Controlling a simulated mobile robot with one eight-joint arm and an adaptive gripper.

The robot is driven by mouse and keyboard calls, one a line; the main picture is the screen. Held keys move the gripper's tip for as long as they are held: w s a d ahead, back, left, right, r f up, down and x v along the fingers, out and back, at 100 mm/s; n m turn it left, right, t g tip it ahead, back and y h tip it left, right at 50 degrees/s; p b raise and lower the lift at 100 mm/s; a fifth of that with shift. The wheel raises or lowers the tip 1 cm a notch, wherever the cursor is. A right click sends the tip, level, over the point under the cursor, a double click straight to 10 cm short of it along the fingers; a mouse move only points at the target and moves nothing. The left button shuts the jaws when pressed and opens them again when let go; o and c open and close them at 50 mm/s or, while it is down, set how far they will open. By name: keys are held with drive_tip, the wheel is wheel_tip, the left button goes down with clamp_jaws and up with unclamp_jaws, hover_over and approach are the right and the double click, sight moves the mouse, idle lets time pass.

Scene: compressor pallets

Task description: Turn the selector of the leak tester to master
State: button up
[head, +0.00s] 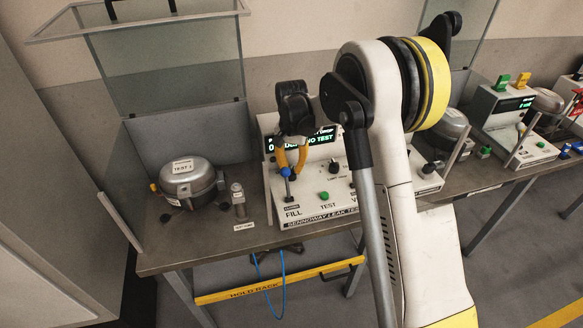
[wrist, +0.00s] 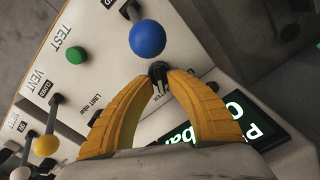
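The leak tester (head: 310,207) is a white console on the bench, with a lit green display (head: 322,140). My gripper (head: 290,166) is over the left part of its panel, pointing down. In the wrist view the yellow fingertips (wrist: 159,75) close in on both sides of a small black selector knob (wrist: 158,69) and appear to touch it. Partly hidden lettering shows between the fingers below the knob. Which way the selector points cannot be made out. The selector is hidden behind my gripper in the head view.
A blue ball-topped lever (wrist: 147,38) stands close beside my fingertips. A green button (wrist: 75,55) and a black LIMIT knob (head: 333,168) are nearby.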

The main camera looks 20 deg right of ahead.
sight(292, 169)
wheel_tip(292, 169, up, 12)
drive_tip(key=shift+f, duration=0.15)
idle(0.5)
drive_tip(key=s+r+n+t, duration=0.3)
drive_tip(key=s+r, duration=0.6)
drive_tip(key=s, duration=0.5)
drive_tip(key=s+f+n+t, duration=0.1)
drive_tip(key=s+t, duration=0.1)
drive_tip(key=s, duration=0.6)
drive_tip(key=s+f+n+t, duration=0.2)
drive_tip(key=s, duration=0.6)
drive_tip(key=shift+s+f, duration=0.25)
drive_tip(key=shift+f, duration=0.05)
